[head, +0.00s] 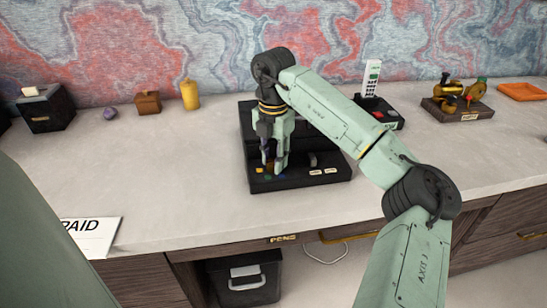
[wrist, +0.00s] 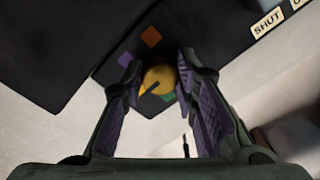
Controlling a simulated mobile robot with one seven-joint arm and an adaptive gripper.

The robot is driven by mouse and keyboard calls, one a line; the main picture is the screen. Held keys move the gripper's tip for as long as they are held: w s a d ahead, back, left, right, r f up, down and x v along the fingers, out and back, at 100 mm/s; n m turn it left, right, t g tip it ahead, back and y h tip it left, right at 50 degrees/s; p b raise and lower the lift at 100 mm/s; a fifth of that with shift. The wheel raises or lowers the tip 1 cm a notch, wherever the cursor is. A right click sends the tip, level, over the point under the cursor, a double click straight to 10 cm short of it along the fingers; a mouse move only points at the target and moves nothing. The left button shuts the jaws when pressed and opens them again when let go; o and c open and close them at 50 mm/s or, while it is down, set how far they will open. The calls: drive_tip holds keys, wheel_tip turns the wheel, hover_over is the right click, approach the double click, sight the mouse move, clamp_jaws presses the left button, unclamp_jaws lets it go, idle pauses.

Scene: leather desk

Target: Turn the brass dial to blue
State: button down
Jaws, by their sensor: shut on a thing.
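The brass dial (wrist: 157,76) shows in the wrist view as a round knob on a black panel (wrist: 60,45). A dark pointer mark on it slants to the lower left. An orange patch (wrist: 151,36), a purple patch (wrist: 125,59) and a green patch (wrist: 168,98) lie around it. I cannot make out a blue patch in the wrist view. My gripper (wrist: 158,70) is shut on the dial, with one finger on each side. In the head view my gripper (head: 274,166) reaches down to the left part of the black panel (head: 300,182) and hides the dial.
Labels, one reading SHUT (wrist: 267,22), sit on the panel's right side. A phone (head: 371,78) on a black base stands behind right, with a brass device (head: 455,98) farther right. A yellow candle (head: 190,94) stands back left.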

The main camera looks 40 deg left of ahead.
drive_tip(key=shift+n, duration=0.3)
drive_tip(key=n, duration=0.3)
drive_tip(key=shift+b, duration=0.35)
drive_tip(key=n, duration=0.3)
drive_tip(key=shift+a+n, duration=0.1)
drive_tip(key=shift+n, duration=0.2)
drive_tip(key=n, duration=0.3)
drive_tip(key=shift+n, duration=0.3)
drive_tip(key=n, duration=0.3)
drive_tip(key=shift+s+r+n, duration=0.1)
drive_tip(key=shift+n, duration=0.3)
drive_tip(key=n, duration=0.4)
drive_tip(key=shift+a, duration=0.1)
drive_tip(key=n, duration=0.5)
drive_tip(key=shift+s+p, duration=0.15)
drive_tip(key=shift+p, duration=0.15)
